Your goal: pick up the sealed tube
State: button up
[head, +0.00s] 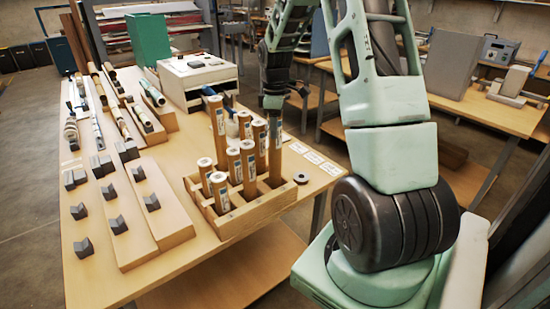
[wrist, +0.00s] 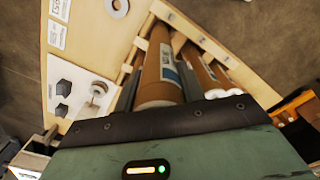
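Several brown cardboard tubes with pale labels stand upright in a wooden rack (head: 243,219) at the table's right side. Most show whitish tops, and I cannot tell which is the sealed one. My gripper (head: 273,106) points down over the tube at the rack's back right (head: 275,155), whose top it hides. In the wrist view this labelled tube (wrist: 158,70) runs up close to my gripper (wrist: 160,98), with dark finger-like parts on both sides. I cannot tell whether they press on it. Another labelled tube (wrist: 205,75) is just to its right.
A white boxy machine (head: 197,77) and a green box (head: 148,39) stand behind the rack. Wooden boards with grey blocks (head: 118,220) and lying rolls fill the table's left. A small dark ring (head: 301,178) and white cards (head: 313,157) lie right of the rack.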

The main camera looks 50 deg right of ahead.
grip_shut()
notch_tip(320, 180, up, 10)
jog(key=b, duration=0.2)
jog(key=shift+b, duration=0.35)
jog(key=shift+r+p, duration=0.3)
jog(key=shift+r, duration=0.15)
jog(key=shift+f, duration=0.1)
